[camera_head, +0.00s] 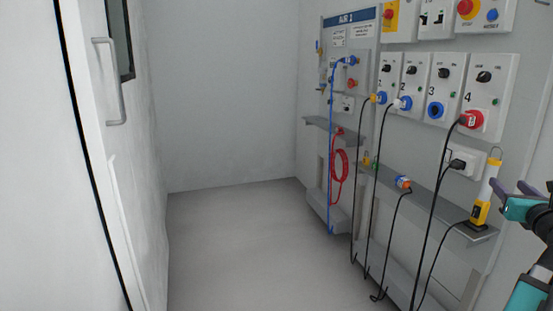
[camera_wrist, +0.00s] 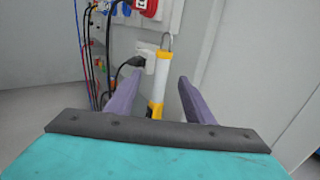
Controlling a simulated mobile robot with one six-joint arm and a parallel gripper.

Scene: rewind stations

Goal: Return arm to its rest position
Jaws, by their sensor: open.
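My gripper (camera_head: 527,188) is at the right edge of the head view, in front of the wall and to the right of the yellow and white work lamp (camera_head: 485,194). In the wrist view my gripper (camera_wrist: 151,88) shows two purple fingers spread apart with nothing held between them. The work lamp (camera_wrist: 158,82) stands upright beyond the fingers, framed by the gap and apart from them. Its lower part is hidden behind my gripper.
A numbered socket panel (camera_head: 440,90) with several plugged cables fills the right wall. A grey shelf (camera_head: 420,200) juts out below, bearing an orange and blue connector (camera_head: 403,182). A white door with a handle (camera_head: 110,85) is at left. The floor (camera_head: 235,240) between is clear.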

